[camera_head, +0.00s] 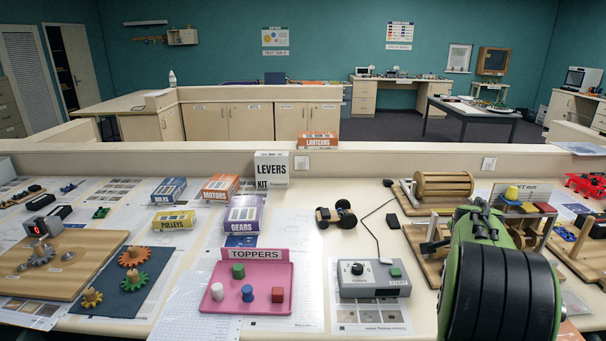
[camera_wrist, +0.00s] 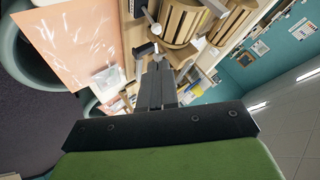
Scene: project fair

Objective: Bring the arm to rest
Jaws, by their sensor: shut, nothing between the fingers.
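My arm (camera_head: 500,275), green with black bands, rises at the right front in the head view, over the right part of the table. My gripper (camera_wrist: 157,62) shows in the wrist view with its two dark fingers together and nothing between them. The fingers point towards a wooden drum device (camera_wrist: 183,22), with open space around them. In the head view the arm hides the gripper's fingertips.
The wooden drum device (camera_head: 443,186) and other wooden rigs stand close around my arm. A grey control box (camera_head: 372,291) and a pink tray (camera_head: 208,299) with several coloured pegs lie left of it. Several kit boxes, such as LEVERS KIT (camera_head: 271,170), stand farther back.

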